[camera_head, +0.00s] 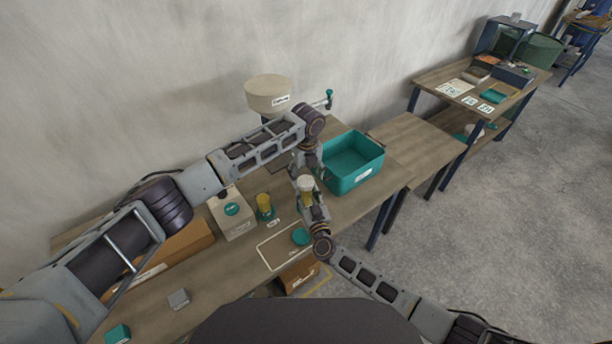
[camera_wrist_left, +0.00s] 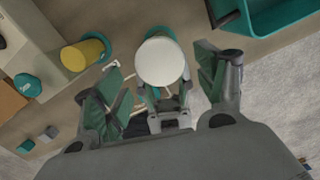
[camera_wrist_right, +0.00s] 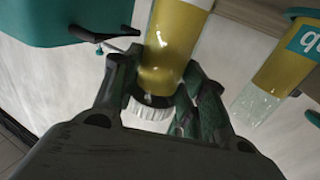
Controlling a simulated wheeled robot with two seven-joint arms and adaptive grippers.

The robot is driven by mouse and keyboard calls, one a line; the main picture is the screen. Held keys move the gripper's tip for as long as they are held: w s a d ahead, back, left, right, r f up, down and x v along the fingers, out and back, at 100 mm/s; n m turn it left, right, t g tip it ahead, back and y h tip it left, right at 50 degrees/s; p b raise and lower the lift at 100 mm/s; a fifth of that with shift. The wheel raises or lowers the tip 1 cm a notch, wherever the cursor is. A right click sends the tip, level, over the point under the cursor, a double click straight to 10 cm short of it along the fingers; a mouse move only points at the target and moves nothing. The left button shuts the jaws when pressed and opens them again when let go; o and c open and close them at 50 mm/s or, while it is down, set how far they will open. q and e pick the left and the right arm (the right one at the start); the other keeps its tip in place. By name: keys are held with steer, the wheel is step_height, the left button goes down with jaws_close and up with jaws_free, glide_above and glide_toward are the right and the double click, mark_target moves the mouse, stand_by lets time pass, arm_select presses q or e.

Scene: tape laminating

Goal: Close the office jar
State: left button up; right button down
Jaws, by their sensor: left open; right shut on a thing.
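The jar in my right gripper (camera_wrist_right: 165,95) has yellow contents and shows in the right wrist view as a yellow jar (camera_wrist_right: 178,45) with a white ribbed lid (camera_wrist_right: 150,108). In the head view this jar (camera_head: 306,185) is held above the table. My right gripper is shut around it. My left gripper (camera_wrist_left: 160,82) is open, its fingers apart on either side of the round white lid (camera_wrist_left: 160,61) without visible contact. The lid is on the jar's top; I cannot tell how tightly it sits.
A second yellow jar (camera_head: 264,201) stands on a teal base beside a cream box (camera_head: 232,213). A teal bin (camera_head: 352,165) stands close on the right. A teal disc (camera_head: 301,236) lies inside a white outline near the table's front edge. A cream hopper (camera_head: 268,97) stands behind.

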arm_select(q)
steer(key=c, duration=1.2)
steer(key=shift+f, duration=0.7)
arm_select(e)
steer(key=shift+r, duration=0.1)
arm_select(q)
steer(key=shift+r, duration=2.05)
arm_select(e)
steer(key=c, duration=0.7)
jaws_free()
steer(key=shift+c, duration=0.2)
arm_select(q)
steer(key=shift+s, duration=0.1)
